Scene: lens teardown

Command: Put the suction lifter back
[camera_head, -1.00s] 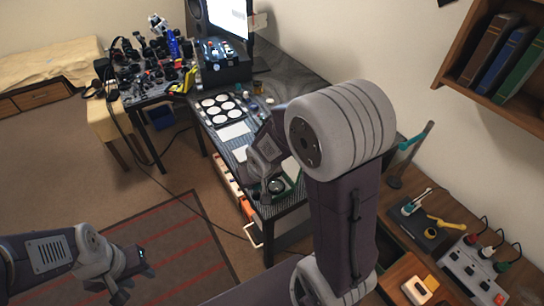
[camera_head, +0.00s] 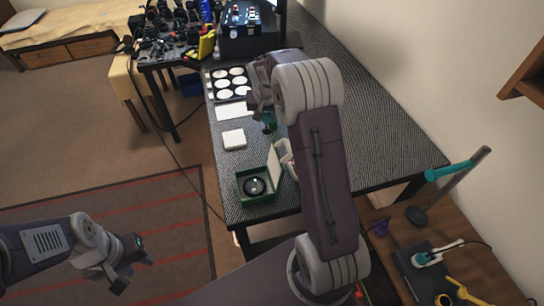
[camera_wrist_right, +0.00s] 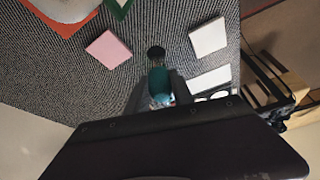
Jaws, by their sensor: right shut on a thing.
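The suction lifter (camera_wrist_right: 158,80) has a teal-green body and a dark round cup; my right gripper (camera_wrist_right: 156,100) is shut on it. In the head view the lifter (camera_head: 269,125) shows as a small green piece below my right gripper (camera_head: 264,110), over the dark woven bench top (camera_head: 345,120). The cup points down at the bench; I cannot tell whether it touches. My left gripper (camera_head: 138,252) is low at the left, over the striped rug and away from the bench. Its fingers are too small to tell open from shut.
An open green box (camera_head: 243,197) holding a round lens (camera_head: 255,186) sits at the bench's near edge. A white block (camera_head: 234,138), a white sheet (camera_head: 233,112) and a tray of white discs (camera_head: 229,83) lie left. A teal-and-grey tool (camera_head: 450,185) stands right. The bench's right half is clear.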

